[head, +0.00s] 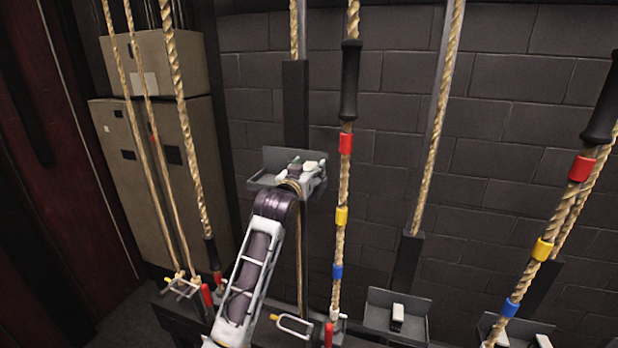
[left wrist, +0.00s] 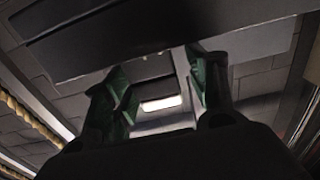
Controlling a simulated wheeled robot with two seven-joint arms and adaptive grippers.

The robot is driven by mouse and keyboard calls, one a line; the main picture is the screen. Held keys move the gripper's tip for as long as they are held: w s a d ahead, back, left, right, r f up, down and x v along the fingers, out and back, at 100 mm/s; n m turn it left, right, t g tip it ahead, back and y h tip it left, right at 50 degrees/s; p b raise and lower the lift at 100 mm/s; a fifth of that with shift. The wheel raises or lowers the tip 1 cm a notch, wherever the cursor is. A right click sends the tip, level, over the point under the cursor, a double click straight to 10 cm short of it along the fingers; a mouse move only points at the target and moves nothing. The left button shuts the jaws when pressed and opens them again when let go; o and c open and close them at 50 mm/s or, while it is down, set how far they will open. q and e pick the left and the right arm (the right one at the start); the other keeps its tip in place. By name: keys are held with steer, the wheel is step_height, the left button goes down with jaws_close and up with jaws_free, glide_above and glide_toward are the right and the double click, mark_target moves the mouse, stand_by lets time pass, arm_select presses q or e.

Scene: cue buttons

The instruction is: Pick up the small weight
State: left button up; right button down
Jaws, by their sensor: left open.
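My left gripper (head: 298,172) is at a grey L-shaped tray (head: 272,160) fixed below a dark upright in the middle of the head view. In the left wrist view my left gripper (left wrist: 160,95) is open, its green-lined fingers apart. Between and beyond the fingers lies a small pale block (left wrist: 161,103), which looks like the small weight. The fingers do not visibly touch it. In the head view the gripper and wrist largely cover the inside of this tray, so I cannot clearly make out the weight there. My right gripper is not in view.
Ropes with red, yellow and blue bands (head: 342,215) hang right of my arm. Another grey tray (head: 380,322) holds a small pale block (head: 398,314) lower right. Rope locks with red handles (head: 328,335) line the front.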

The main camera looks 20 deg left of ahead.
arm_select(q)
steer(key=shift+w, duration=0.35)
steer(key=shift+c, duration=0.5)
jaws_close()
steer(key=shift+r, duration=0.15)
